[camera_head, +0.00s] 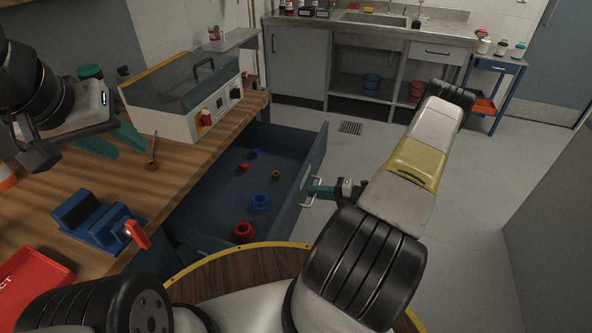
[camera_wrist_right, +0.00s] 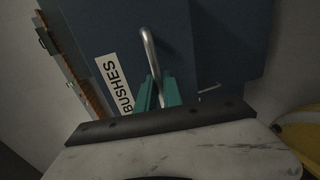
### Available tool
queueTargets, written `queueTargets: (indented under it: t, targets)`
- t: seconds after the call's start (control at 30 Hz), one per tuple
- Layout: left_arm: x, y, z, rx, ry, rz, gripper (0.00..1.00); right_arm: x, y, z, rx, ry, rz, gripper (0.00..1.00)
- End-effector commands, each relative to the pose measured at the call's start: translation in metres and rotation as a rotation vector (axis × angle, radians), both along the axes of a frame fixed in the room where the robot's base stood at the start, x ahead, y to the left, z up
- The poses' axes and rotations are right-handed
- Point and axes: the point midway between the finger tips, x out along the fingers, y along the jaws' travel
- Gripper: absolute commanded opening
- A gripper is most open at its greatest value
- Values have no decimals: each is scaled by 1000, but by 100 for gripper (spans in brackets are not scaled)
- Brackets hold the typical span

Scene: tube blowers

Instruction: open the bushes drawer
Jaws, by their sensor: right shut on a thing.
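The bushes drawer (camera_head: 225,200) is pulled out from under the wooden workbench. Several blue, red and orange bushes lie on its floor, such as a blue one (camera_head: 260,203). Its metal handle (camera_head: 305,180) is on the outer front face. My right gripper (camera_head: 318,190) is shut on the handle. In the right wrist view, its teal fingers (camera_wrist_right: 157,95) close around the handle bar (camera_wrist_right: 149,50), beside the white BUSHES label (camera_wrist_right: 114,83). My left gripper (camera_head: 117,141) is open and empty above the bench, left of the drawer.
A grey-lidded machine (camera_head: 185,95), a blue vise (camera_head: 97,220) with an orange-red handle and a red tray (camera_head: 35,283) are on the workbench (camera_head: 185,165). A sink counter (camera_head: 375,30) and a small trolley (camera_head: 490,85) stand at the back. The floor right of the drawer is clear.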

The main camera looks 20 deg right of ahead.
Motion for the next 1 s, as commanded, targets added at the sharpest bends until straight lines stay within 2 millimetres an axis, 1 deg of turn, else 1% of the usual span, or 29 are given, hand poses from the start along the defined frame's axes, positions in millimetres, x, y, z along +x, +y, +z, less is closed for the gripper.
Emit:
queueTargets:
  t: [0.33, 0.37, 0.4, 0.73, 0.87, 1.0]
  targets:
    - [0, 0, 0, 0, 0, 0, 36, 0, -1, -1, -3, 2, -1, 0]
    - [0, 0, 0, 0, 0, 0, 36, 0, -1, -1, -3, 2, -1, 15]
    - [0, 0, 0, 0, 0, 0, 36, 0, -1, -1, -2, 1, -1, 19]
    - [0, 0, 0, 0, 0, 0, 36, -1, -3, 0, -2, 0, -1, 19]
    - [0, 0, 0, 0, 0, 0, 36, -9, -15, 3, -4, 0, -2, 19]
    - [0, 0, 0, 0, 0, 0, 36, -23, -35, 8, -5, 0, -4, 19]
